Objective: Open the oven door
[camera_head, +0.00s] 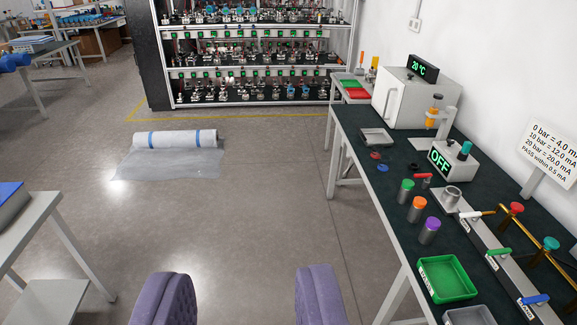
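The oven (408,97) is a white box at the back of the dark-topped bench on the right. Its door (389,98) is on the left side, with a pale upright handle (391,103), and looks closed. A black display on its top reads 20 °C. My gripper (235,290) shows at the bottom with two purple padded fingers wide apart and nothing between them. It is over the floor, well short of the oven and left of the bench.
The bench (352,140) holds a grey tray (377,138), a box reading OFF (453,160), several coloured-cap cylinders, a green bin (446,279) and valves. A plastic-wrapped roll (175,139) lies on the floor. A shelving rack (250,60) stands behind.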

